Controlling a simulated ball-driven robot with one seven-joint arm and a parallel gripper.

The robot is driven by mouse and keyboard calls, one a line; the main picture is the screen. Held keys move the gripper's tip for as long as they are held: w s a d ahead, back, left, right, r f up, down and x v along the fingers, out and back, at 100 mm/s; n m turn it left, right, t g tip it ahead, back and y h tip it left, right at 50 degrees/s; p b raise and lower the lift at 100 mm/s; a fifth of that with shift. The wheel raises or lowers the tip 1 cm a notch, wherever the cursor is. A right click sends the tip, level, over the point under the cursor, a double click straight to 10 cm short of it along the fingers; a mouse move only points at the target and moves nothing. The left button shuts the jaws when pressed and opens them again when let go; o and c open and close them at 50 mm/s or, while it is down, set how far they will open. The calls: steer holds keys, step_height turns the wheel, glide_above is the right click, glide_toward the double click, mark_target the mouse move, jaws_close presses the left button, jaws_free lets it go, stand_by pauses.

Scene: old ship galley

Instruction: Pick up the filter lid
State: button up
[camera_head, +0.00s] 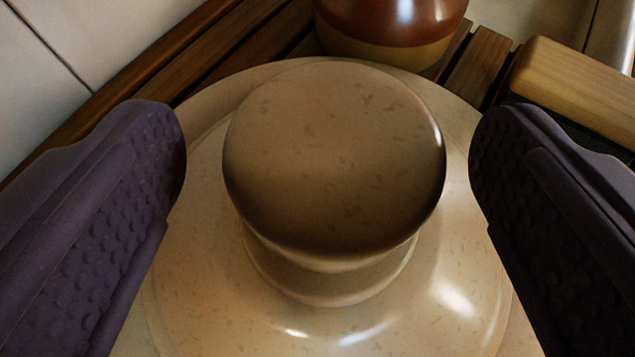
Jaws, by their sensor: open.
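The filter lid (440,285) is a round, cream, speckled, glossy lid that fills the lower middle of the view. Its broad mushroom-shaped knob (335,160) stands up in the centre. My gripper (328,150) is open, with one dark purple, bumpy finger on each side of the knob. A gap shows between each finger and the knob, so neither appears to touch it. The lid's near edge is cut off by the frame, and whatever is under the lid is hidden.
Behind the lid, a brown and tan glazed pot (390,30) stands close to its far rim. A pale wooden block (580,85) lies at the right, near the right finger. Dark wooden slats (478,65) run behind the lid. White tiles (40,85) are at the left.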

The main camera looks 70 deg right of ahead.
mark_target(333, 110)
steer(key=x, duration=0.4)
steer(key=shift+b, duration=0.4)
steer(key=shift+s+a, duration=0.1)
steer(key=shift+c, duration=0.4)
steer(key=shift+r, duration=0.1)
jaws_close()
